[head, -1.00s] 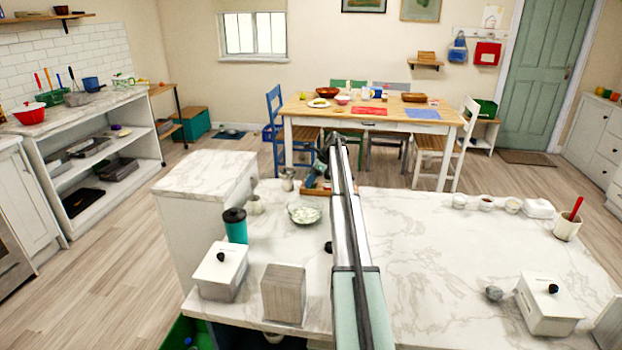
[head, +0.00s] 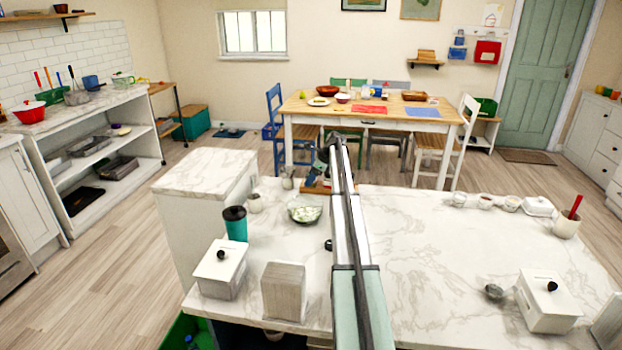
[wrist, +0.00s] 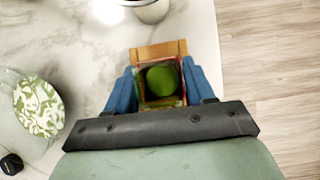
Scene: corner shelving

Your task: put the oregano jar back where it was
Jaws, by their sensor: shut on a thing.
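In the wrist view my gripper (wrist: 160,88) is shut on a jar with a round green lid (wrist: 161,80), seen from above between the blue fingers. I take it to be the oregano jar; no label is readable. A wooden piece (wrist: 158,51) shows just beyond the jar, close to the worktop edge. I cannot tell whether the jar rests in it or is held over it. In the head view the wooden piece (head: 314,190) shows beside my arm at the counter's far edge, and my arm hides the jar.
A bowl with a green pattern (wrist: 38,108) stands left of my gripper. A white cup (wrist: 150,10) stands beyond the wooden piece. A teal tumbler (head: 236,225) and lidded white box (head: 221,270) stand nearer on the marble counter (head: 420,240). Its right middle is clear.

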